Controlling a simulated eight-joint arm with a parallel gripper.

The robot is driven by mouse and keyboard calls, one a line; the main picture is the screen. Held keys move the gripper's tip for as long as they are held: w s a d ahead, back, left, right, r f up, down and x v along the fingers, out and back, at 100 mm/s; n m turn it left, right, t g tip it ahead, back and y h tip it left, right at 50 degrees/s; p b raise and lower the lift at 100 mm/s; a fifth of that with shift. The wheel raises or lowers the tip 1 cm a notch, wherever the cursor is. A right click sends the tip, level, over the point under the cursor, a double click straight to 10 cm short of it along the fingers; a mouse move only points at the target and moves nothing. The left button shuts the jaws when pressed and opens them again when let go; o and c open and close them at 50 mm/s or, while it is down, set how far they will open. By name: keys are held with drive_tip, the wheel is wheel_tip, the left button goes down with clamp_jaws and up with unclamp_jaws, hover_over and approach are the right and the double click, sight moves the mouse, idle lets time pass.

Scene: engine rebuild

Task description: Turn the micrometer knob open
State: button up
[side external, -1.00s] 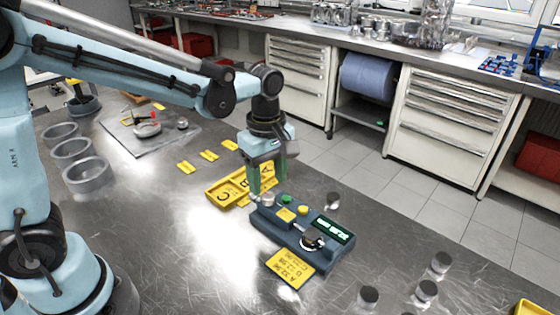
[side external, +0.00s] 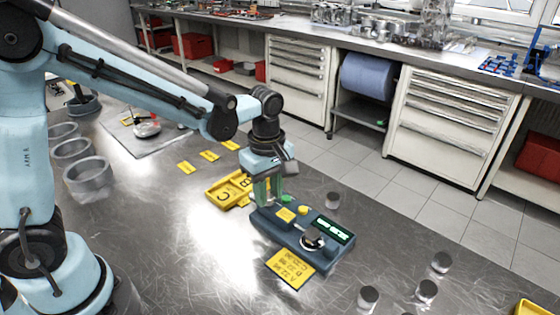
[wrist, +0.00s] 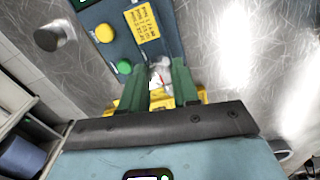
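The micrometer gauge is a blue-grey block (side external: 290,236) with a lit green display (side external: 333,230), a yellow button (side external: 303,211) and a green button (side external: 287,198). Its light knob is at the left end, mostly hidden by my fingers in the side view. My gripper (side external: 269,200) points down over that end, its two green fingers apart. In the wrist view the fingers (wrist: 162,66) stand on either side of the pale knob (wrist: 160,73), with a gap between them. Whether they touch the knob cannot be told.
A yellow lettered tray (side external: 222,195) lies close behind and left of my gripper. A yellow text plate (side external: 290,268) lies in front of the gauge. A metal cylinder (side external: 332,201) stands just behind it; several more stand at right. Large rings (side external: 88,178) are at left.

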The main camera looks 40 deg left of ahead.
clamp_jaws()
drive_tip(key=shift+m, duration=0.3)
drive_tip(key=m, duration=0.4)
drive_tip(key=shift+m, duration=0.3)
drive_tip(key=m, duration=1.2)
drive_tip(key=shift+m, duration=0.4)
drive_tip(key=m, duration=0.6)
drive_tip(key=shift+d, duration=0.1)
